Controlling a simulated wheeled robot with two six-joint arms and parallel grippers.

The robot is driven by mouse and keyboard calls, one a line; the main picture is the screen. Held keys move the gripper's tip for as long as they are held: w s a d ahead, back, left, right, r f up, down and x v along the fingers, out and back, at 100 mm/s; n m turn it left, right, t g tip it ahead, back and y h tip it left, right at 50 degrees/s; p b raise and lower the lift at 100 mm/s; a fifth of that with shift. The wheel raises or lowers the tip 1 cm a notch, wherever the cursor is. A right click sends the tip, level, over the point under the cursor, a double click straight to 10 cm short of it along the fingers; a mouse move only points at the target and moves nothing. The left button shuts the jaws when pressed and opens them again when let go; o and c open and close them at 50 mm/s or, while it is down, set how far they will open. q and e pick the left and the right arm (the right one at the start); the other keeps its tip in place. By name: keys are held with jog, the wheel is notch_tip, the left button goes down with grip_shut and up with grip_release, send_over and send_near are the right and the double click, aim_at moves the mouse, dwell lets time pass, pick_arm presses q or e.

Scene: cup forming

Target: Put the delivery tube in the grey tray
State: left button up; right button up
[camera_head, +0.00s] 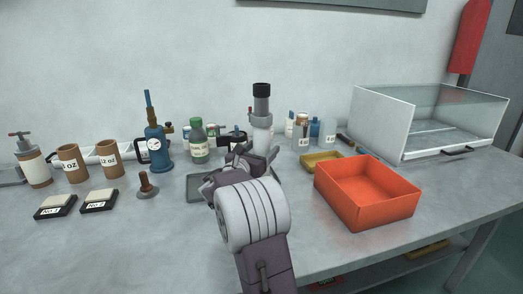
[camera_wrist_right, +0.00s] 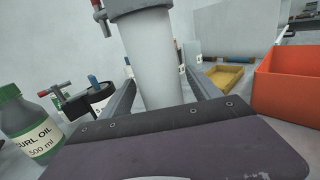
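A tall pale cylinder with a black top (camera_head: 262,124) stands upright behind my right gripper. It appears to be the delivery tube, but no label shows. In the right wrist view its white body (camera_wrist_right: 155,60) lies between the lines of the two fingers, with gaps beside it near the finger bases; contact at the tips cannot be told. My right gripper (camera_head: 248,158) is open. The grey tray (camera_head: 194,197) lies on the bench behind and under this gripper, mostly hidden by it. My left gripper is not in view.
An orange bin (camera_head: 367,210) and a yellow tray (camera_head: 322,162) are at right, before a glass-fronted case (camera_head: 420,120). A green-capped bottle (camera_head: 198,143) and a blue device (camera_head: 157,145) stand left of the cylinder.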

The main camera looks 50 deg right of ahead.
jog(key=shift+a+r, duration=0.15)
jog(key=p+v, duration=0.1)
jog(key=v, duration=1)
jog(key=shift+a, duration=0.3)
jog(key=shift+s, duration=0.15)
